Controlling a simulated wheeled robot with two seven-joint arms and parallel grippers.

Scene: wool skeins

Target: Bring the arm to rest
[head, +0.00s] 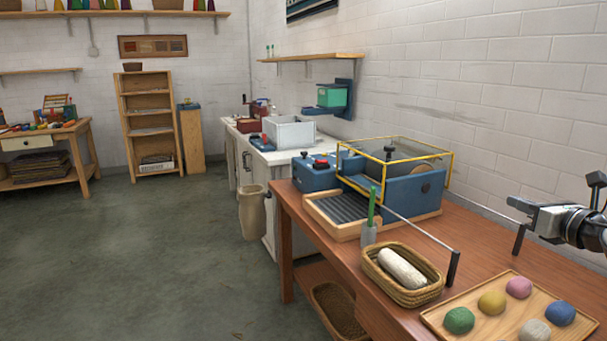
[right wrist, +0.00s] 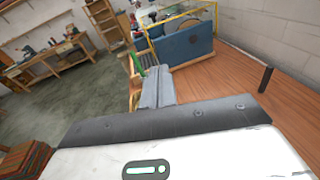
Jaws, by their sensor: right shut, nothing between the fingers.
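My right gripper (head: 514,203) is at the right edge of the head view, above the right side of the wooden table, apart from everything on it. Its fingers are together with nothing between them. In the right wrist view the grey closed fingers (right wrist: 157,86) point toward the blue machine and the table. My left gripper is in neither view.
A wicker basket (head: 376,277) with a white wool roll (head: 402,268) and a tray (head: 437,320) of several coloured wool balls stand at the table's front. A blue machine (head: 412,197) with a yellow-framed guard (head: 452,170) stands behind. A dark post (head: 453,269) rises beside the basket.

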